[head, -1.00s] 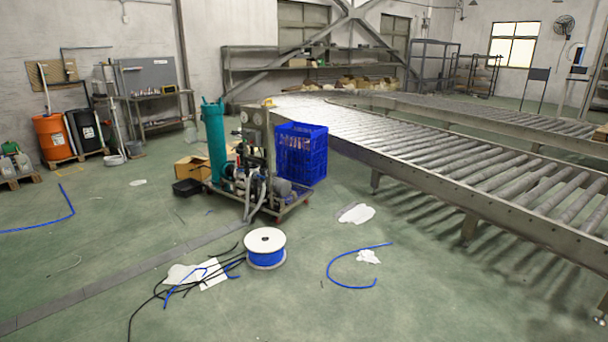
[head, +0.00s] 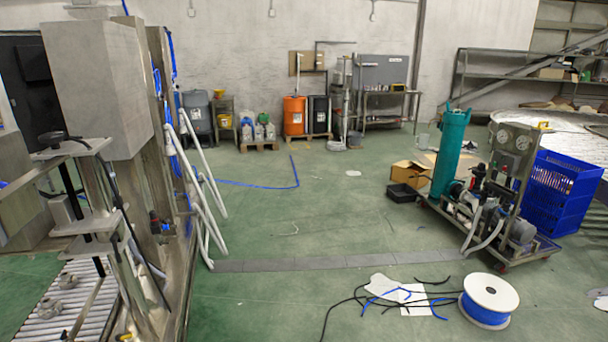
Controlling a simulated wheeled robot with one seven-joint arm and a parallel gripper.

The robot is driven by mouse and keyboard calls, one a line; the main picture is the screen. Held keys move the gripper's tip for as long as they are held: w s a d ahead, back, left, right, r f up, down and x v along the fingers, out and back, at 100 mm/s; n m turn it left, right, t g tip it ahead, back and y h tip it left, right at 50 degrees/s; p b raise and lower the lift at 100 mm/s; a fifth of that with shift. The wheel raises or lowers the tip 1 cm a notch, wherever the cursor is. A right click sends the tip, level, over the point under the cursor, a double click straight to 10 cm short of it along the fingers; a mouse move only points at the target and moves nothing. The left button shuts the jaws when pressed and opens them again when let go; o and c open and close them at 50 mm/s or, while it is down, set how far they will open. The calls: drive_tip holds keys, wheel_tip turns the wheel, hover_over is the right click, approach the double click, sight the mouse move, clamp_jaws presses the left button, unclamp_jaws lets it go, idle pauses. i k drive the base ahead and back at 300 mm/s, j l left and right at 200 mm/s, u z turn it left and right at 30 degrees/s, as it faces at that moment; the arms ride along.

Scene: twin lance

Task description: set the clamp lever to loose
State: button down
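I cannot make out a clamp lever for certain in the head view. At the left stands a tall metal machine (head: 105,85) over a roller bed. On its near side is a bracket with a black knob (head: 50,138) on top and a dark upright rod below. A small dark fitting with a red part (head: 155,222) sits on the machine's post. Whether any of these is the clamp lever, and how it is set, I cannot tell. My gripper is not in view.
A pump cart with a green cylinder (head: 450,155) stands at the right beside a blue crate (head: 560,195). A cable spool (head: 489,296), loose hoses and white sheets (head: 400,290) lie on the floor in front. White pipes (head: 205,200) lean by the machine. The middle floor is mostly clear.

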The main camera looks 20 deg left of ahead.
sight(117, 251)
drive_tip(key=i+j+u, duration=0.2)
drive_tip(key=i+u, duration=0.9)
drive_tip(key=i+j+u, duration=0.6)
drive_tip(key=i, duration=0.3)
drive_tip(key=j, duration=0.1)
